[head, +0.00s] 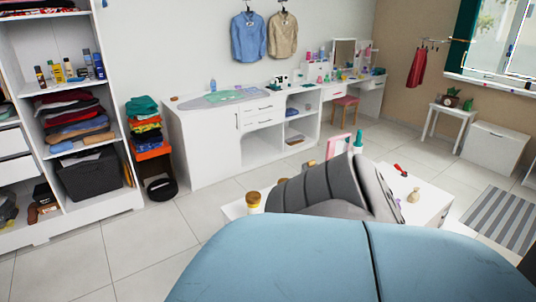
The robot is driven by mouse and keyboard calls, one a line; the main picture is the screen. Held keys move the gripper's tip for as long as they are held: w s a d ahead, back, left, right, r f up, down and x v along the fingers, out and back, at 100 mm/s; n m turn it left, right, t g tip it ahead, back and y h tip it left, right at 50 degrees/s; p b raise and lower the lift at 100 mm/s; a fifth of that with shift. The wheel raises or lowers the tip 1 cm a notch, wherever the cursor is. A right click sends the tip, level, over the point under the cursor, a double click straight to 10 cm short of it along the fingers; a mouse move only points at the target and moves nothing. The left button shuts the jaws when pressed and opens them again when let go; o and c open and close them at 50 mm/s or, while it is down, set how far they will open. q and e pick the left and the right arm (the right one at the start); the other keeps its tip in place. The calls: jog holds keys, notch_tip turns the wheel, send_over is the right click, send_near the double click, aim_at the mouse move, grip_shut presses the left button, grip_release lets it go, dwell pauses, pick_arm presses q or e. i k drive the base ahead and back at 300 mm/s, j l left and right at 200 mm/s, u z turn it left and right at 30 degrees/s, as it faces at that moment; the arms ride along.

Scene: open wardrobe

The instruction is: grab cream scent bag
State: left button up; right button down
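A small cream pouch (413,195), which looks like the cream scent bag, stands on a white table (432,206) at the right of the middle in the head view. It is small in the picture, and its fine detail cannot be made out. A red-handled item (400,170) lies behind it on the same table. Neither of my grippers shows in this view.
A large blue padded surface (270,262) fills the bottom foreground. A grey ribbed padded piece (325,190) hides much of the white table. An amber jar (253,201) stands left of it. Open floor (150,240) lies at left; a striped rug (495,220) at right.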

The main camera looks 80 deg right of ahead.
aim_at(413, 197)
jog(key=i+l+z, duration=0.15)
jog(key=i+z, duration=0.95)
jog(key=z, duration=0.15)
jog(key=i+z, duration=0.3)
jog(key=z, duration=0.15)
jog(key=i+j+z, duration=0.1)
jog(key=i+z, duration=0.35)
jog(key=i+j+z, duration=0.2)
jog(key=z, duration=0.25)
jog(key=i+z, duration=0.1)
jog(key=z, duration=0.3)
jog(key=i+j+z, duration=0.15)
jog(key=z, duration=0.2)
jog(key=i+j+z, duration=0.1)
jog(key=z, duration=0.3)
jog(key=j+z, duration=0.15)
jog(key=z, duration=0.25)
jog(key=i+j+z, duration=0.2)
jog(key=z, duration=0.2)
jog(key=i+j+z, duration=0.15)
jog(key=z, duration=0.3)
jog(key=j, duration=0.1)
